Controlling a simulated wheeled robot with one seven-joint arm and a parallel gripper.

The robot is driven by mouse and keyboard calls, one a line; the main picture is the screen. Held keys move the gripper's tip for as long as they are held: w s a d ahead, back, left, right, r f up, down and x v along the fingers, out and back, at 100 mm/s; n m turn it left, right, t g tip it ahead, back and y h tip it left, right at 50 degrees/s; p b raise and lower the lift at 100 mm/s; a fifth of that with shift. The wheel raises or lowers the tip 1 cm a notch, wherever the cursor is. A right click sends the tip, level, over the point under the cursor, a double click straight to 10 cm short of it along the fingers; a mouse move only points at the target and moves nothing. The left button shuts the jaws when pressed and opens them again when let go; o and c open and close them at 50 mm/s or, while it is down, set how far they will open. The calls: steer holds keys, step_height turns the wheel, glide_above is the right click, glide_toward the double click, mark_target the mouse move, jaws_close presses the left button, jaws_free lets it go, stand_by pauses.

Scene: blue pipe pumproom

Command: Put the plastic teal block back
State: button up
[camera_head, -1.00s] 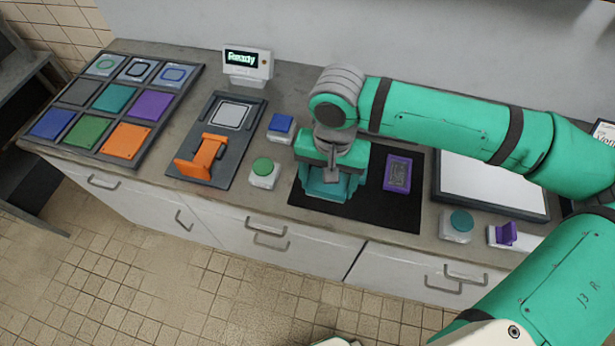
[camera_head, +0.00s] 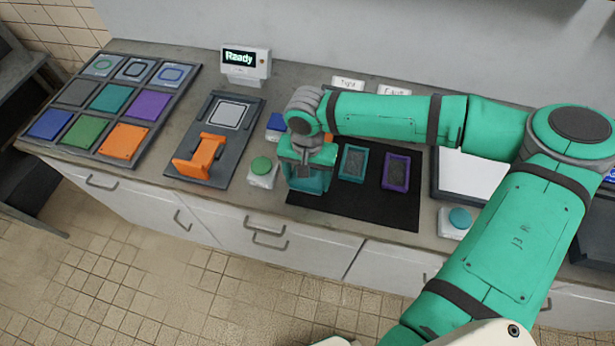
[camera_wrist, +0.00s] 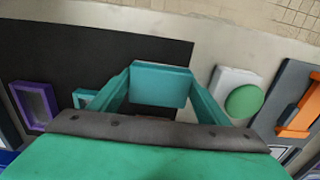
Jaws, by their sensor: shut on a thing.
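My gripper (camera_head: 308,184) is over the left part of the black mat, pointing down. It also shows in the wrist view (camera_wrist: 160,92), shut on a teal block (camera_wrist: 160,85) held between its teal fingers. In the head view the block is hard to tell from the fingers. Whether it touches the mat I cannot tell. A teal-rimmed frame with a dark inside (camera_head: 352,162) lies on the mat just right of my gripper, and a purple-rimmed one (camera_head: 396,172) lies further right.
A board of coloured tiles (camera_head: 110,98), one of them teal, lies at far left. A grey fixture with an orange handle (camera_head: 198,158) and a green button (camera_head: 262,166) stand left of my gripper. A "Ready" display (camera_head: 246,62) stands behind. The mat's right front (camera_head: 385,208) is bare.

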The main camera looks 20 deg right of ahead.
steer(key=shift+f, duration=0.15)
steer(key=o, duration=1.1)
